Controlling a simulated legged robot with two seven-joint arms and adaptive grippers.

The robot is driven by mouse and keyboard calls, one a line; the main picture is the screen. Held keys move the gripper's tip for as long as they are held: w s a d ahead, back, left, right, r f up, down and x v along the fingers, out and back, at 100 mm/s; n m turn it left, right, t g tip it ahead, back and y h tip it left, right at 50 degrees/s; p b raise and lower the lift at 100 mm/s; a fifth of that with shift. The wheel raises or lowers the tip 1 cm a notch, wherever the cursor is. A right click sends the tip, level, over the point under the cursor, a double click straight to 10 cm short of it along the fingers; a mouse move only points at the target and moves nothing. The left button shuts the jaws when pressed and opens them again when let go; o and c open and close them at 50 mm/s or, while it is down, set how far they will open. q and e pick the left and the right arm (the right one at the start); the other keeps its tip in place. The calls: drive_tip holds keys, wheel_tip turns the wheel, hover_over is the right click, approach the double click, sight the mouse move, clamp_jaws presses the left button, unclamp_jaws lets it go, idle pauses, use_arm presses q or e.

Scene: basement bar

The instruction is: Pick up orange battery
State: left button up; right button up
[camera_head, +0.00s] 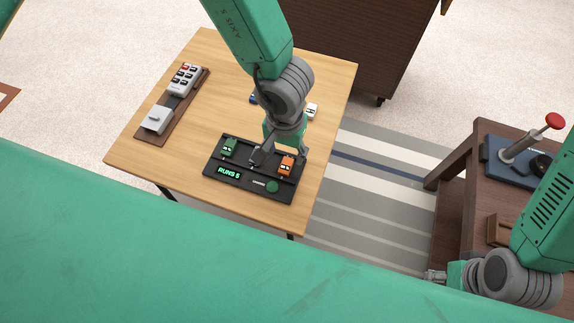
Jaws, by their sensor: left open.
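The orange battery (287,166) sits in the right part of a black device (243,191) on the wooden table. A green battery (229,147) sits in the device's left part. My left gripper (281,159) is open, pointing down over the device between the two batteries, close to the orange one. Whether a finger touches the orange battery I cannot tell. The arm and gripper hide the middle back of the device. My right gripper (436,276) is at the lower right, away from the table; its fingers are too small to judge.
A white object (312,111) and a blue object (253,98) lie behind my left gripper, partly hidden. A dark side table (477,155) stands at right.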

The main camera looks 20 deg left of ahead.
sight(287, 164)
use_arm(q)
wheel_tip(287, 164, down, 5)
drive_tip(key=b, duration=0.3)
drive_tip(key=shift+s+d+f, duration=0.1)
drive_tip(key=shift+d, duration=0.05)
clamp_jaws()
